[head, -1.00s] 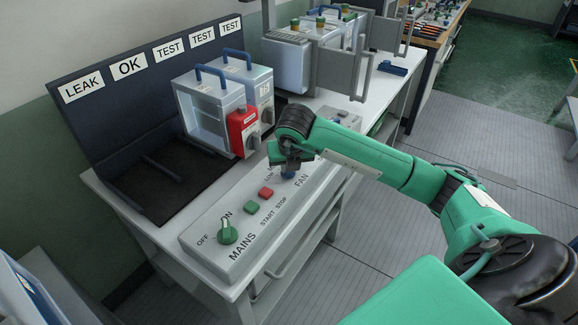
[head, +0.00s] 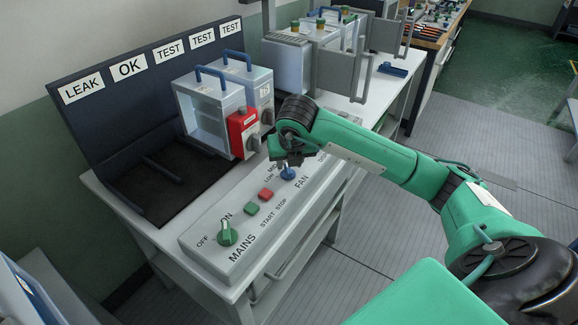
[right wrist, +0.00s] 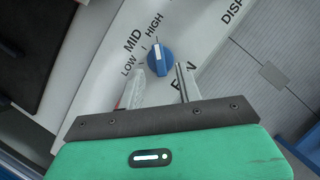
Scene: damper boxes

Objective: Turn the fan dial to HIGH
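The blue fan dial (head: 288,173) sits on the sloped grey control panel (head: 205,240), beside the FAN label. In the right wrist view the dial (right wrist: 161,61) has LOW, MID and HIGH printed around it. Its white pointer line points up the picture, toward the HIGH end of the scale. My right gripper (right wrist: 166,78) is open, its two fingers apart and empty, just short of the dial in that view. In the head view my right gripper (head: 287,160) hangs just above and behind the dial, with a gap. My left gripper is not in view.
The panel also carries a green MAINS knob (head: 228,233), a green start button (head: 251,209) and a red stop button (head: 266,194). A black rack (head: 110,140) is at left.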

